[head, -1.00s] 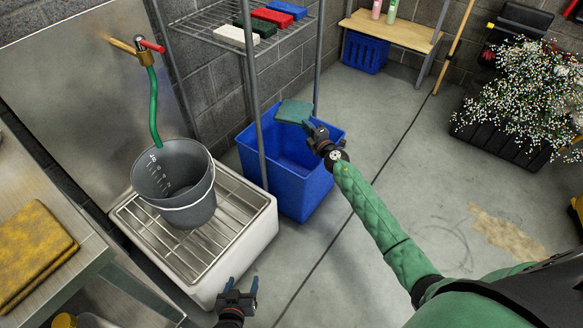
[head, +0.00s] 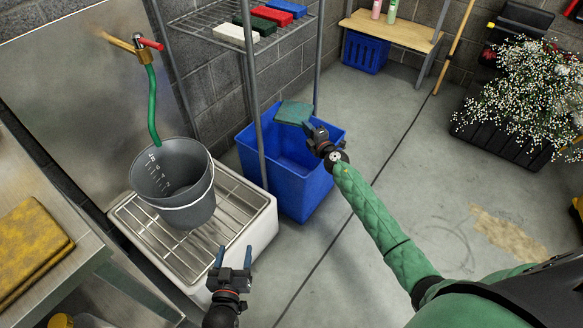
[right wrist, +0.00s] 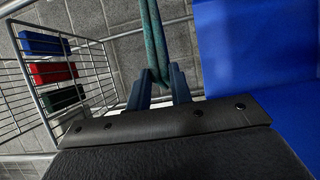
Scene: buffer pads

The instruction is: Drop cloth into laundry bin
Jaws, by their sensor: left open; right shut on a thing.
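A teal-green cloth (head: 294,112) hangs from my right gripper (head: 311,130), over the back part of the blue laundry bin (head: 302,192). In the right wrist view the cloth (right wrist: 154,45) is pinched between the fingertips of my right gripper (right wrist: 158,82), with the blue bin wall (right wrist: 255,45) to the right. Whether the cloth touches the bin rim I cannot tell. My left gripper (head: 233,257) is open and empty, above the front edge of the white sink base.
A grey bucket (head: 173,185) stands on the sink grate (head: 235,208) under a tap with a green hose. A wire rack (head: 204,24) holding coloured blocks has a post just in front of the bin. The floor (head: 370,265) right of the bin is clear.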

